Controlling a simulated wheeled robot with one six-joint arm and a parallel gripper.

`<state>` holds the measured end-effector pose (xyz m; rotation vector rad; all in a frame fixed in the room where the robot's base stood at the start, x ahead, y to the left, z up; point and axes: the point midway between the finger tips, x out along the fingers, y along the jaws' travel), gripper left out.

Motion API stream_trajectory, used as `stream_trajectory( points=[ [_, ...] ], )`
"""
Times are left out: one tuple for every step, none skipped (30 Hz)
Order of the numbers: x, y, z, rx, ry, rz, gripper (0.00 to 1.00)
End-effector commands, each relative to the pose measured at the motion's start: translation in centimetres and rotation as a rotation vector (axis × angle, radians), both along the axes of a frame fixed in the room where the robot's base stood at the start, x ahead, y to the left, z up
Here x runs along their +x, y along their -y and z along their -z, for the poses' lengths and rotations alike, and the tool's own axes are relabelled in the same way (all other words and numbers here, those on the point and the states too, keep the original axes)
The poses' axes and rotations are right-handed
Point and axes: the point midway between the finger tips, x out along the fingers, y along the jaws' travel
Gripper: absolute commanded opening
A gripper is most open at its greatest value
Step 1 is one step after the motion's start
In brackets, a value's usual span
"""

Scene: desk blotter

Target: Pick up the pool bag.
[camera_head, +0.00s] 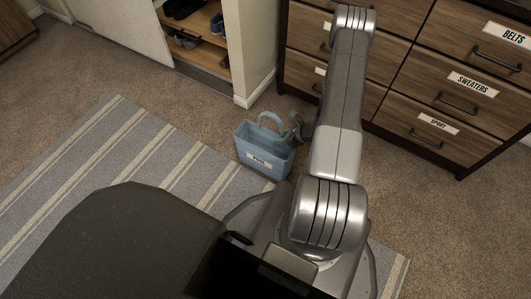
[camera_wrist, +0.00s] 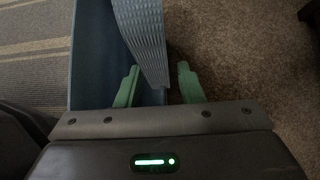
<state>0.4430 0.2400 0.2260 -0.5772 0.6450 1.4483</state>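The pool bag (camera_head: 264,159) is a light blue open-topped bag with an arched handle and a white label that seems to read POOL. It stands upright at the edge of the striped rug. My gripper (camera_head: 293,135) is at the bag's right side, by its upper rim. In the wrist view my gripper (camera_wrist: 160,72) has two green fingers standing apart. A ribbed blue strip of the bag (camera_wrist: 143,35) passes between them, with gaps visible on both sides. I cannot tell whether this strip is handle or side wall. The left finger is over the bag's inside, the right finger over carpet.
A wooden dresser (camera_head: 388,98) with labelled drawers stands behind and right of the bag. A closet with shoes on shelves (camera_head: 194,42) is at the back, beside a beige wall post (camera_head: 250,45). The striped rug (camera_head: 130,150) and brown carpet left of the bag are clear.

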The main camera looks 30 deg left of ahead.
Motion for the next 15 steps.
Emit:
stream_trajectory(
  points=[
    [-0.02, -0.35, 0.52, 0.0, 0.0, 0.0, 0.34],
    [0.0, -0.47, 0.58, 0.0, -0.001, 0.001, 0.34],
    [0.01, -0.55, 0.58, 0.0, 0.0, 0.001, 0.34],
    [0.02, -0.56, 0.55, 0.0, 0.0, 0.001, 0.34],
    [0.03, -0.55, 0.51, 0.0, 0.0, 0.001, 0.34],
    [0.03, -0.54, 0.48, 0.0, 0.0, 0.001, 0.34],
    [0.02, -0.53, 0.47, 0.0, 0.0, 0.001, 0.34],
    [0.02, -0.53, 0.47, 0.0, 0.0, 0.001, 0.34],
    [0.02, -0.53, 0.47, 0.0, 0.0, 0.001, 0.26],
    [0.02, -0.52, 0.47, 0.0, 0.0, 0.001, 0.2],
    [0.02, -0.52, 0.47, 0.0, 0.0, 0.001, 0.15],
    [0.02, -0.52, 0.47, 0.001, 0.0, 0.001, 0.07],
    [0.02, -0.52, 0.47, 0.001, 0.0, 0.001, 0.01],
    [0.02, -0.52, 0.47, 0.001, 0.0, 0.001, 0.0],
    [0.01, -0.51, 0.47, 0.001, 0.0, 0.001, 0.0]
  ],
)
